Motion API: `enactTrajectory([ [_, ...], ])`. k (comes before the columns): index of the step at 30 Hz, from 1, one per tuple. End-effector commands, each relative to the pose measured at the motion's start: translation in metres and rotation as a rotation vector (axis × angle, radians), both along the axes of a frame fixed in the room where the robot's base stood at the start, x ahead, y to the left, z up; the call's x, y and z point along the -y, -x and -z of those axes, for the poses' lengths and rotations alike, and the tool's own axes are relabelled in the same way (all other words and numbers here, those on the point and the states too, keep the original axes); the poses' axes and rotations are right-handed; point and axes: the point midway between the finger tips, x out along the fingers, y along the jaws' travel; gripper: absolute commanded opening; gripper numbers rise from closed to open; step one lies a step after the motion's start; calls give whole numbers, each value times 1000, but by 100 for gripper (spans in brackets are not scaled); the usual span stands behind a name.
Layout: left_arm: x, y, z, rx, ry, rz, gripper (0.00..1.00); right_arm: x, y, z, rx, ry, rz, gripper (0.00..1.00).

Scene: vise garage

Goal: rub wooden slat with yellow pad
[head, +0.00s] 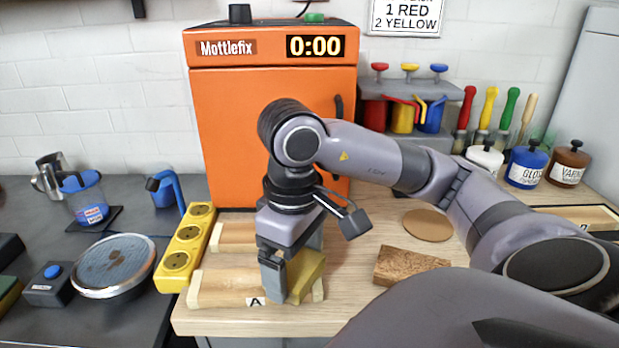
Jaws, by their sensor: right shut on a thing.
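My right gripper (290,275) points down at the front middle of the light wooden bench and is shut on the yellow pad (307,274). The pad is held tilted on edge at the right end of a pale wooden slat (222,287), by a label A. Whether the pad touches the slat I cannot tell; the gripper hides part of both. A second pale wooden piece (235,236) lies parallel behind it. My left gripper is not in view.
A yellow socket strip (186,247) stands just left of the slat. A brown wood block (410,266) and a round disc (427,223) lie to the right. An orange cabinet (230,130) reading 0:00 stands behind. Jars and a tool rack (410,92) are at the back right.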

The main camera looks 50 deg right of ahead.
Motion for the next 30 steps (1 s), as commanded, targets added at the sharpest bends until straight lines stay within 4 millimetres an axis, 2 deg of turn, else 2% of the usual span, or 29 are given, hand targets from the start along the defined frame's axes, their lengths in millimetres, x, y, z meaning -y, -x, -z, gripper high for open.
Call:
enactTrajectory([
  [5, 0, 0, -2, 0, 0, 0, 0, -6, -4, 3, -6, -5, -2, 65],
  [15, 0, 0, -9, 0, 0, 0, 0, -27, -24, 2, -6, -6, -4, 65],
  [23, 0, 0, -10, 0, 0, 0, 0, -33, -31, 1, -5, -5, -2, 65],
  [30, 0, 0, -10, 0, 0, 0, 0, -48, -46, 0, -5, -4, -2, 65],
])
